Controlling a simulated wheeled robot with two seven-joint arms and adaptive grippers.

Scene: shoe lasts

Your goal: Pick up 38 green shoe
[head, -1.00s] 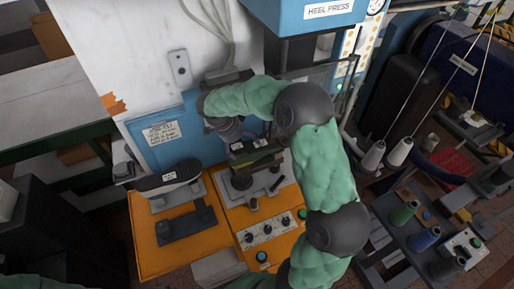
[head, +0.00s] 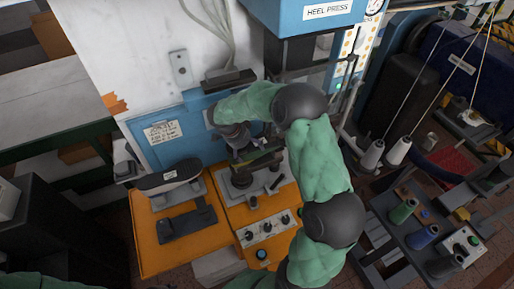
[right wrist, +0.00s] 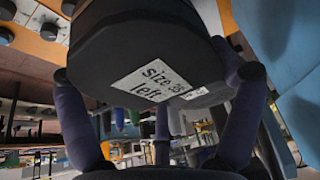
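My right gripper (head: 250,152) is at the heel press, over the stand on the orange bench. In the right wrist view, its two fingers (right wrist: 155,110) press on both sides of a dark shoe last (right wrist: 140,50). Its white label reads "left" and a size that looks like 38. In the head view this last (head: 264,160) is tilted, shows a green strip, and is partly hidden by the gripper. A second dark shoe last (head: 168,182) with a small white label rests on a stand to the left. My left gripper is out of view.
The orange bench (head: 150,250) carries a knob panel (head: 268,230) in front. The blue heel press (head: 310,18) overhangs behind my right arm. Thread spools (head: 402,210) and a grey tray stand at the right. A dark box (head: 60,230) stands at the left.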

